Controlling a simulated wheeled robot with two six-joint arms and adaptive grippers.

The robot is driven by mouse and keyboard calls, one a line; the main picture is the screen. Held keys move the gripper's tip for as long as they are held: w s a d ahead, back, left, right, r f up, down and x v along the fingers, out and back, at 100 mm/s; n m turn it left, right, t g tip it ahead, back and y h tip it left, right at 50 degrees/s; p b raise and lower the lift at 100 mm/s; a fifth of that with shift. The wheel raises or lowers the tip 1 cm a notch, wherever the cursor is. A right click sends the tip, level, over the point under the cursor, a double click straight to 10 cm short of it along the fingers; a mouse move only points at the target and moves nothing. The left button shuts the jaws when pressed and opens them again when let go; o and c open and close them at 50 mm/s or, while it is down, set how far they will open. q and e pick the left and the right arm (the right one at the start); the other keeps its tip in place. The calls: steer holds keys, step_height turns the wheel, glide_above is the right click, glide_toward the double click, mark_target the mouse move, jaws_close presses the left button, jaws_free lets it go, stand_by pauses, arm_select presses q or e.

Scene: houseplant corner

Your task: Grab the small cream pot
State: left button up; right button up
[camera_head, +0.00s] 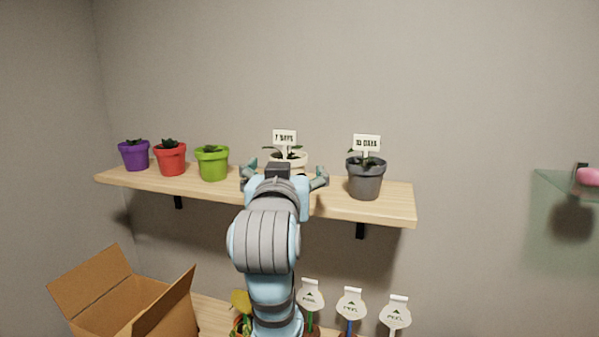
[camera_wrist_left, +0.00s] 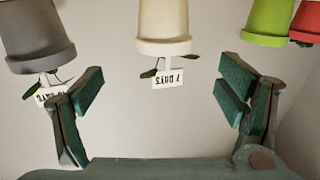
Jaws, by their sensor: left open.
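The small cream pot (camera_head: 292,158) stands on the wooden shelf (camera_head: 395,200), holding a plant and a "7 DAYS" sign (camera_head: 285,137). My left gripper (camera_head: 284,175) is open in front of it, and its wrist hides the pot's lower part in the head view. The left wrist view is upside down. There the cream pot (camera_wrist_left: 163,22) lies ahead, lined up with the gap between the open fingers (camera_wrist_left: 160,82), with wall showing between pot and fingers on both sides. Nothing is held. My right gripper is not in view.
A grey pot (camera_head: 366,180) with a "10 DAYS" sign stands right of the cream pot. Green (camera_head: 212,164), red (camera_head: 171,160) and purple (camera_head: 134,156) pots stand to the left.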

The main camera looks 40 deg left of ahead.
mark_target(289, 155)
arm_select(q)
steer(key=w+a, duration=0.3)
steer(key=shift+a+r, duration=0.25)
steer(key=shift+a, duration=0.15)
steer(key=x, duration=0.4)
steer(key=d+p+x, duration=0.1)
steer(key=x, duration=0.1)
steer(key=shift+w+f, duration=0.2)
steer(key=shift+w, duration=0.15)
steer(key=shift+w+a, duration=0.1)
steer(key=shift+a, duration=0.1)
steer(key=shift+c, duration=0.6)
steer(key=c, duration=1.3)
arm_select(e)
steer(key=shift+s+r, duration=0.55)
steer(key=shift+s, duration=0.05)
